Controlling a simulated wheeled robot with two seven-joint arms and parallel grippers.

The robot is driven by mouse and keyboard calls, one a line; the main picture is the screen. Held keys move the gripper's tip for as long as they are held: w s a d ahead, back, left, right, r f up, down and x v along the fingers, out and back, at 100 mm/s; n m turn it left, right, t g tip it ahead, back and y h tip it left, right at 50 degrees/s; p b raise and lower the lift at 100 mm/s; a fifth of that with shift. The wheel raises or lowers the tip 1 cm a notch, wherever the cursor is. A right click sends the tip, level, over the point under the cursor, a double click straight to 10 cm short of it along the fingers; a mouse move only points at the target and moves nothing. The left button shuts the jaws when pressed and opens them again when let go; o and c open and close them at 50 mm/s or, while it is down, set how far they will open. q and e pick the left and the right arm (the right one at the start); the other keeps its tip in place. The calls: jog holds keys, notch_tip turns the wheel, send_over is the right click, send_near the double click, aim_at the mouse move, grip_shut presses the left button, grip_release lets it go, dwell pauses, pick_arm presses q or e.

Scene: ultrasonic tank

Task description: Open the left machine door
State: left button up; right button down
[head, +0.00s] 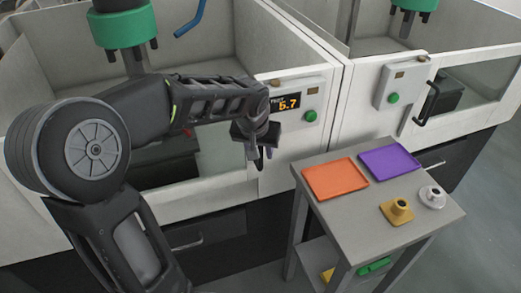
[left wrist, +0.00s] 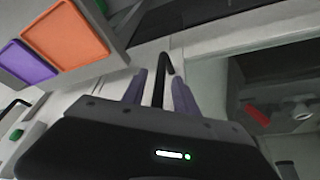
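The left machine is white with a windowed front door (head: 190,165), which appears closed beside its control panel (head: 297,103). My left gripper (head: 262,155) is at the door's right side, just below and left of that panel. In the left wrist view, a black door handle (left wrist: 160,85) rises between the two fingers of the gripper (left wrist: 158,92). The fingers are apart, with a small gap on each side of the handle. In the head view the gripper mostly hides this handle. My right gripper is not in view.
A grey side table stands at the right front, with an orange tray (head: 336,178), a purple tray (head: 392,162), a yellow part (head: 397,209) and a silver part (head: 432,196). The right machine has its own black handle (head: 428,103). A red object (left wrist: 257,115) shows inside the left machine.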

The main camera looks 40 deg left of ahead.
pick_arm(q)
jog(key=shift+w+f, duration=0.15)
jog(key=shift+f, duration=0.2)
jog(key=shift+c, duration=0.5)
grip_shut()
dwell(0.8)
